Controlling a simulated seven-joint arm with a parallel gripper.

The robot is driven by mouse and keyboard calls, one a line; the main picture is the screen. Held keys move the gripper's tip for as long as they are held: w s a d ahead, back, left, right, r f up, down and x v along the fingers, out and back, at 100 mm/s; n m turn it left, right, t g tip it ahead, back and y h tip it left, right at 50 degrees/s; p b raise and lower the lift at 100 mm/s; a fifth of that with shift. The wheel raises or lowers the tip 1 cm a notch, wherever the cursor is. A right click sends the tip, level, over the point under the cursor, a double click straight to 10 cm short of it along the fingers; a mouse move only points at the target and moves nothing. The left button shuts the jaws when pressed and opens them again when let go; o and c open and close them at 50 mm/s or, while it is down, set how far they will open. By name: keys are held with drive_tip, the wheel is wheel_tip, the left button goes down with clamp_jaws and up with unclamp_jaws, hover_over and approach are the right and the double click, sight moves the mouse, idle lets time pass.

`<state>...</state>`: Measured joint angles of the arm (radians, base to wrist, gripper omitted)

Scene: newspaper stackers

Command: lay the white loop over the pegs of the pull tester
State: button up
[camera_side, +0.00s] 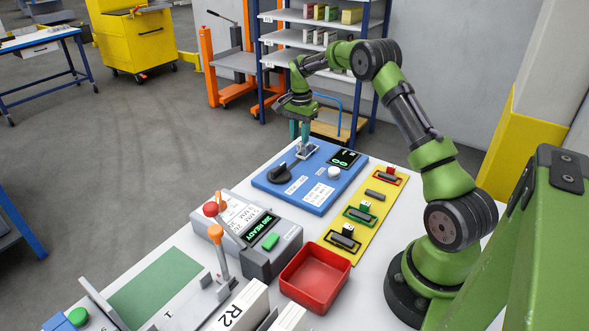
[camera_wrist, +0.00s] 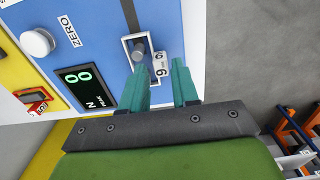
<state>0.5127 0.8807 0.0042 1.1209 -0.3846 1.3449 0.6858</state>
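The pull tester (camera_side: 272,181) is a blue plate with a dark display, a round white knob and a black hub with a rod; its blue top (camera_wrist: 95,30) also fills much of the wrist view. A pale rectangular frame (camera_side: 315,154) sits at the rod's far end. In the wrist view this frame (camera_wrist: 127,45) has a white rim and grey middle, beside a numbered label. I cannot tell whether the white rim is the loop, and the pegs are not clear. My gripper (camera_side: 300,141) points down over the frame, its teal fingers (camera_wrist: 160,58) apart.
A yellow strip (camera_side: 350,213) with small dark parts lies right of the tester. A red bin (camera_side: 315,278) and a grey device with a green-lit screen (camera_side: 257,232) stand nearer. A green mat (camera_side: 158,284) lies front left. Shelves (camera_side: 285,40) stand beyond the table.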

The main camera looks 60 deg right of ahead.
sight(300, 143)
drive_tip(key=shift+o, duration=0.9)
wheel_tip(300, 143, up, 13)
drive_tip(key=s+a+r+n+t, duration=0.2)
drive_tip(key=s+a+r+n, duration=0.1)
drive_tip(key=a+r, duration=0.5)
drive_tip(key=s+a+r+n+t, duration=0.25)
drive_tip(key=s+a+n, duration=0.3)
drive_tip(key=a, duration=0.55)
drive_tip(key=s+a+f+n+t+y, duration=0.1)
drive_tip(key=s+a+f+n, duration=0.1)
drive_tip(key=s+a, duration=0.3)
drive_tip(key=s+a+f+n+t+y, duration=0.1)
drive_tip(key=s+a+f+n, duration=0.2)
drive_tip(key=s+a, duration=0.3)
drive_tip(key=s, duration=0.5)
drive_tip(key=shift+t, duration=0.35)
